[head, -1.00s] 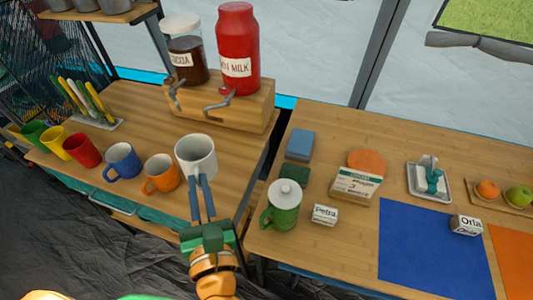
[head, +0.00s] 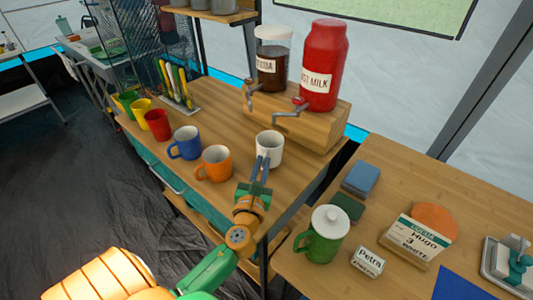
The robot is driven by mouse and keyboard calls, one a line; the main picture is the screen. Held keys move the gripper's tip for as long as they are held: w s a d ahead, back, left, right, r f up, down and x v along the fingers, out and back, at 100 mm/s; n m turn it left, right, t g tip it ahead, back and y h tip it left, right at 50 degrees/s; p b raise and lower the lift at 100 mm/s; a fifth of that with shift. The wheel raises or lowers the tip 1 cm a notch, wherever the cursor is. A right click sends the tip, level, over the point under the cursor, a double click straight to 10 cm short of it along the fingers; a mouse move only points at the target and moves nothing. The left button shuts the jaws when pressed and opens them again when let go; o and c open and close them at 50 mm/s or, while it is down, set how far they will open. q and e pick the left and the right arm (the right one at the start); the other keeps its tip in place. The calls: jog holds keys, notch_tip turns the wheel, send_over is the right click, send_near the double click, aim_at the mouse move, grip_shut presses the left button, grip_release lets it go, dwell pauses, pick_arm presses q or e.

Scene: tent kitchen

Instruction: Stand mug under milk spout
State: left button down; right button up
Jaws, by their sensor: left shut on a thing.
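The white mug (head: 270,145) is upright over the wooden counter at the left, in front of the dispenser block. My left gripper (head: 263,165) is shut on its near side. I cannot tell whether its base touches the counter. The red milk container (head: 325,66) stands on the wooden block (head: 318,125). The milk spout (head: 297,102), with a grey lever, sticks out of the block's front. In the picture the mug is below and slightly left of this spout, apart from it. My right gripper is not in view.
A cocoa jar (head: 271,62) with its own lever stands left of the milk. An orange mug (head: 214,163), a blue mug (head: 186,143) and other mugs line the counter's front edge. A gap separates the right table, with a lidded green mug (head: 324,235).

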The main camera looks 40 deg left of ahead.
aim_at(268, 154)
pick_arm(q)
jog(key=x, duration=0.4)
jog(key=shift+w+r, duration=0.1)
jog(key=shift+w, duration=0.15)
notch_tip(268, 154, down, 2)
jog(key=shift+b, duration=0.6)
jog(key=shift+r, duration=0.1)
jog(key=shift+s, duration=0.1)
jog(key=c, duration=0.9)
grip_release()
